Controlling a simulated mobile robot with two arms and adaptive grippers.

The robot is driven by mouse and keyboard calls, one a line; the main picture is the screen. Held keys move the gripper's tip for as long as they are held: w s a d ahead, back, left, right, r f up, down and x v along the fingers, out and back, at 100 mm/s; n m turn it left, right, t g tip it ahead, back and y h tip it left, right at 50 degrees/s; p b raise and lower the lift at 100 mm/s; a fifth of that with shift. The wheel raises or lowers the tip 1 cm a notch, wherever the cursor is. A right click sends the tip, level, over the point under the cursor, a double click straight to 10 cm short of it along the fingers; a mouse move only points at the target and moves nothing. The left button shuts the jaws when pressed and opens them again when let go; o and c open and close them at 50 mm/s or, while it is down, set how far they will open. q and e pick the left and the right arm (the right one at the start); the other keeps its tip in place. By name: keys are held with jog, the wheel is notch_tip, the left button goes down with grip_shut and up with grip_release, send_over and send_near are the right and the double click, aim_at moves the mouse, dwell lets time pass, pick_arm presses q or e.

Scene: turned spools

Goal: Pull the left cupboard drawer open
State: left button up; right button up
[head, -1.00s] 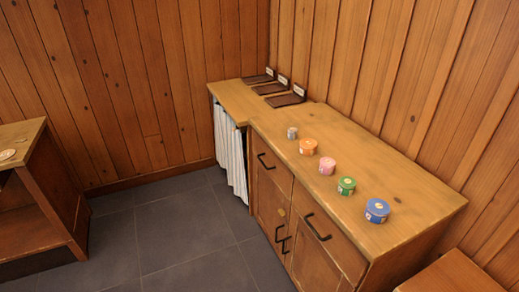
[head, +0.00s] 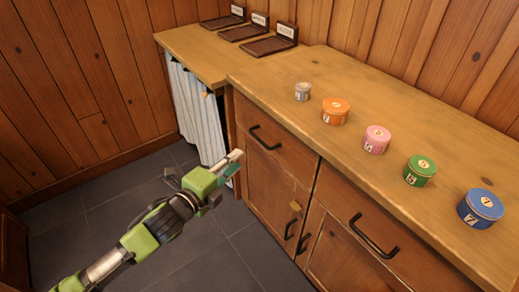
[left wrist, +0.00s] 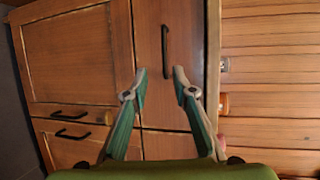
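The left cupboard drawer (head: 285,163) is a wooden front below the counter and looks closed. Its dark bar handle (head: 267,139) also shows in the left wrist view (left wrist: 165,52). My left gripper (head: 236,158) is just left of the drawer front, short of the handle. In the left wrist view my left gripper (left wrist: 160,76) has its two fingers spread, with the handle beyond their tips, between their lines. Nothing is held. My right gripper is not in view.
Several lidded tins, such as the blue tin (head: 480,208) and orange tin (head: 335,112), stand on the counter (head: 300,72). Doors with handles lie below the drawers. A striped curtain (head: 195,110) hangs to the left. The grey floor (head: 120,215) in front is clear.

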aim_at(260, 139)
pick_arm(q)
jog(key=shift+d+r+b+x, duration=0.15)
jog(key=shift+b+x, duration=0.2)
jog(key=shift+x, duration=1.9)
jog(key=shift+d+r+b+x, duration=0.15)
jog(key=shift+b+x, duration=0.25)
jog(key=shift+x, duration=1.85)
jog(key=shift+d+r+b+x, duration=0.1)
jog(key=shift+r+b+x, duration=0.2)
jog(key=shift+x, duration=1.95)
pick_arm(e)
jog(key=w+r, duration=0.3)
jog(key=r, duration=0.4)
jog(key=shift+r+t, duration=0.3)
pick_arm(q)
jog(key=shift+f, duration=0.1)
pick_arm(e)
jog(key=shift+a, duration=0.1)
pick_arm(q)
jog(key=shift+s+a, duration=0.1)
grip_shut()
